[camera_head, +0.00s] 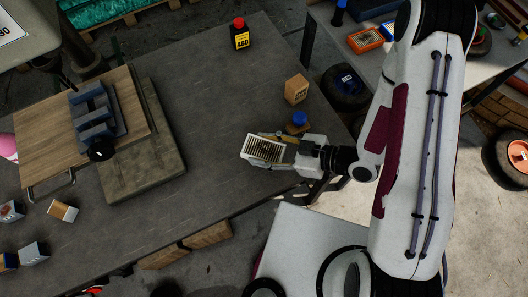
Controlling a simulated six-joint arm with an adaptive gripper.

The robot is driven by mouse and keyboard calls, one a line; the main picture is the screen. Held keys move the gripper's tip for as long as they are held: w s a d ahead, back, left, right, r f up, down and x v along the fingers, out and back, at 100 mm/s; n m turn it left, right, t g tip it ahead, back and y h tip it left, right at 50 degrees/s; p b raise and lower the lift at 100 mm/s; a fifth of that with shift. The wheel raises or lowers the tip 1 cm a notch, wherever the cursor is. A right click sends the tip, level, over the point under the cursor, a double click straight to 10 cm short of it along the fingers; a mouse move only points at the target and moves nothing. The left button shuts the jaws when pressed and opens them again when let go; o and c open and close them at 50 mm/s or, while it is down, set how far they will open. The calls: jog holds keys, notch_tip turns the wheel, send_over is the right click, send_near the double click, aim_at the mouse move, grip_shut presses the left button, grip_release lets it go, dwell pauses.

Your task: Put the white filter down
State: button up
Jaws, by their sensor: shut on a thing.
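The white filter (264,150) is a small, pale rectangular block with a dark ribbed face. It shows near the right part of the dark table (215,95). My gripper (283,150) reaches in from the right and is shut on the filter, which sits at its fingertips. I cannot tell whether the filter touches the tabletop or hangs above it. The far finger is partly hidden by the filter.
A blue-capped item (300,119) stands close behind my gripper, with a cardboard box (296,89) beyond it. A wooden board (45,150) with a blue-grey fixture (95,110) lies left. Table centre is clear.

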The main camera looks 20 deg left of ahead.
aim_at(264, 154)
jog(key=shift+f, duration=1.85)
jog(key=shift+f, duration=0.15)
jog(key=o, duration=1.1)
jog(key=shift+r, duration=0.2)
jog(key=shift+v, duration=6)
jog(key=shift+f, duration=0.1)
jog(key=shift+w, duration=0.1)
